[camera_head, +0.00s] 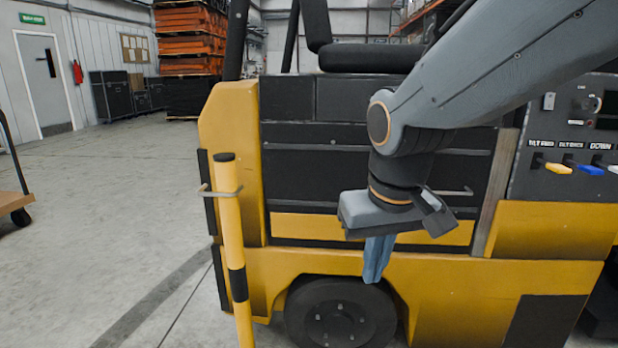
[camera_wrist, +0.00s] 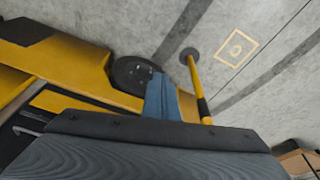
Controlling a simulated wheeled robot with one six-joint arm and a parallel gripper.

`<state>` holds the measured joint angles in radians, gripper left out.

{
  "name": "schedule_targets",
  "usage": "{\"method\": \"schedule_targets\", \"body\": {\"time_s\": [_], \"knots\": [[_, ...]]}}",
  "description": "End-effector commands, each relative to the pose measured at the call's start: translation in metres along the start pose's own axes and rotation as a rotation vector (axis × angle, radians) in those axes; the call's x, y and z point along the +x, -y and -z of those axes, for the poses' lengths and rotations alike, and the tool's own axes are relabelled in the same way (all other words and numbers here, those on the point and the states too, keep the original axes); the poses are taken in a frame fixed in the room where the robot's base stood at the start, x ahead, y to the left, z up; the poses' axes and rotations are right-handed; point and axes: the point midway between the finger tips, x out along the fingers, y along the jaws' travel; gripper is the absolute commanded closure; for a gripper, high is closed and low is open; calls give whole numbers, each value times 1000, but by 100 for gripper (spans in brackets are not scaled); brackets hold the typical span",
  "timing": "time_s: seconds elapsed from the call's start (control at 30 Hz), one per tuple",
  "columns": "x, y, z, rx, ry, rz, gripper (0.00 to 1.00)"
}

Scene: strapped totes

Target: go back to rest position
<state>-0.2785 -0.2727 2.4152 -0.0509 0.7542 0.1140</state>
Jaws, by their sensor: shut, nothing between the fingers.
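My gripper (camera_head: 376,262) points down in front of the yellow and black forklift (camera_head: 430,290), with its blue fingers together and nothing between them. In the wrist view the blue fingers (camera_wrist: 162,100) show beyond the dark gripper body, over the forklift's side and wheel. My grey arm reaches in from the upper right of the head view. I cannot tell the exact gap between the fingers and the forklift.
A yellow and black post (camera_head: 232,250) stands left of my gripper. Control levers (camera_head: 575,168) sit on a panel at the right. A wooden cart (camera_head: 14,203) is at the left edge. Open concrete floor lies left of the post.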

Motion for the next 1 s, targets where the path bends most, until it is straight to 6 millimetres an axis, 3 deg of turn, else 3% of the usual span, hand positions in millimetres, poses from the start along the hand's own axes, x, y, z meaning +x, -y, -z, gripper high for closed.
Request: {"method": "schedule_targets", "body": {"time_s": [0.03, 0.23, 0.5, 1.0], "knots": [[8, 7, -24, -18, 53, 16, 100], [28, 31, -115, -85, 250, 87, 100], [-7, 7, -100, -8, 241, 59, 100], [-60, -40, -95, 128, 247, 16, 100]]}}
